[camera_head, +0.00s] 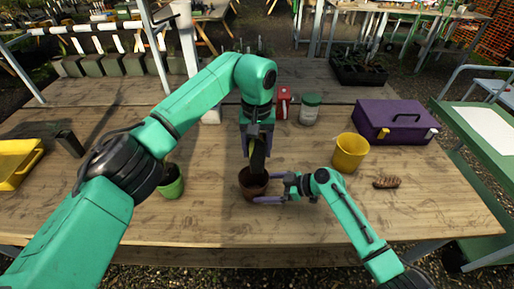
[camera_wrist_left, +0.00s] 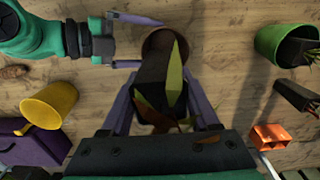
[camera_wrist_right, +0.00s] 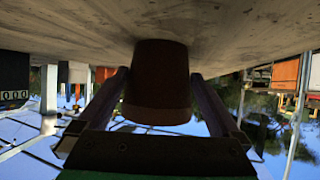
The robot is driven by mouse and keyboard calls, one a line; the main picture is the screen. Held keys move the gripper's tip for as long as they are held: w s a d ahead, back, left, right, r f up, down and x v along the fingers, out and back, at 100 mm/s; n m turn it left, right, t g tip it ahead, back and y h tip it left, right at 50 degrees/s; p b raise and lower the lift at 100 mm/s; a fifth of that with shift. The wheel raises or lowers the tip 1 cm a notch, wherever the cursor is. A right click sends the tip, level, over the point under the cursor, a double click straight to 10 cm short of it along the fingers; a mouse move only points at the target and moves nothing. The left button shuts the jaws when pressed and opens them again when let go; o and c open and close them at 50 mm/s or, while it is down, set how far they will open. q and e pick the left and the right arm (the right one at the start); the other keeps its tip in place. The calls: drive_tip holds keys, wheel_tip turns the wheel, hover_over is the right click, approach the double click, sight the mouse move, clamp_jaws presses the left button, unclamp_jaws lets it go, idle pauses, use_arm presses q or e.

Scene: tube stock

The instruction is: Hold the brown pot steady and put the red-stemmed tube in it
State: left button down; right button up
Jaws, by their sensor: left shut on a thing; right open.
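The brown pot (camera_head: 253,188) stands upright on the wooden table, in front of my left gripper. My left gripper (camera_head: 258,150) is shut on a dark tube (camera_head: 257,162) with green and reddish-brown leaves (camera_wrist_left: 173,88). The tube's lower end overlaps the mouth of the brown pot (camera_wrist_left: 160,38) in the left wrist view; I cannot tell how deep it is. My right gripper (camera_head: 268,189) is open, low at the pot, with a finger on either side of it. In the right wrist view the brown pot (camera_wrist_right: 158,85) is between the fingers; contact is unclear.
A green pot (camera_head: 171,187) with a plant stands left, and a yellow pot (camera_head: 350,153) right. The table front right is clear.

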drive_tip(key=shift+x, duration=1.15)
drive_tip(key=c, duration=0.5)
